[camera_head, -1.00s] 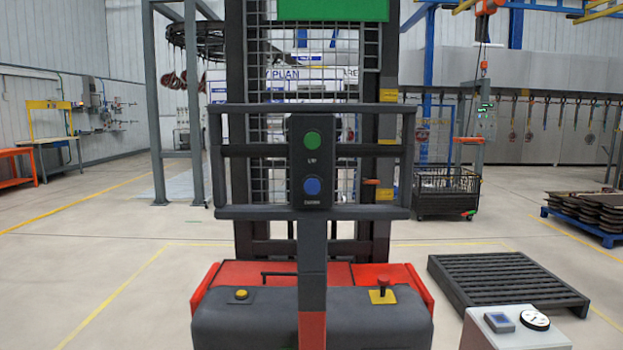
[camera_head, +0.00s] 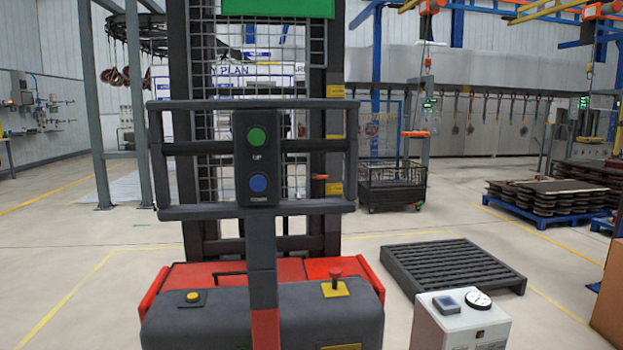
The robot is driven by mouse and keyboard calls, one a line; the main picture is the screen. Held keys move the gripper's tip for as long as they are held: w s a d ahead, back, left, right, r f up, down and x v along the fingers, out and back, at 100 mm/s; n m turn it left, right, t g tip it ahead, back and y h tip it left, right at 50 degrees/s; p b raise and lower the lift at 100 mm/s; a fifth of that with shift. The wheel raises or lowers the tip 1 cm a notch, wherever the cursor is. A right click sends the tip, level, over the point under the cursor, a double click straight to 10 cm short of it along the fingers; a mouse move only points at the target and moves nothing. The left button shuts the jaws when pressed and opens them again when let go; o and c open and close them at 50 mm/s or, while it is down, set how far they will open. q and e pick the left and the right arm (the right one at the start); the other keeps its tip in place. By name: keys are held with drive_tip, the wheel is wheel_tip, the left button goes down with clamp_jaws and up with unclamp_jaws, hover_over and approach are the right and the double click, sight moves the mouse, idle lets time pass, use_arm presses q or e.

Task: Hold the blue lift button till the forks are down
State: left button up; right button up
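The blue lift button (camera_head: 259,183) sits on the dark control box (camera_head: 256,212) of the stacker, above a label that looks like "DOWN". A green button (camera_head: 257,137) marked "UP" is above it on the same box. Nothing touches either button. The stacker's red and dark grey body (camera_head: 262,319) stands in front of me, with its mast (camera_head: 331,68) behind the handle frame (camera_head: 349,152). I cannot make out the forks; they are hidden behind the body. Neither of my grippers is in view.
A dark slatted pallet (camera_head: 453,265) lies on the floor at the right, behind a white box with a gauge (camera_head: 460,326). A black wire cart (camera_head: 392,187) and a blue pallet with stacked parts (camera_head: 547,202) stand farther back. A brown box edge (camera_head: 610,292) is at far right.

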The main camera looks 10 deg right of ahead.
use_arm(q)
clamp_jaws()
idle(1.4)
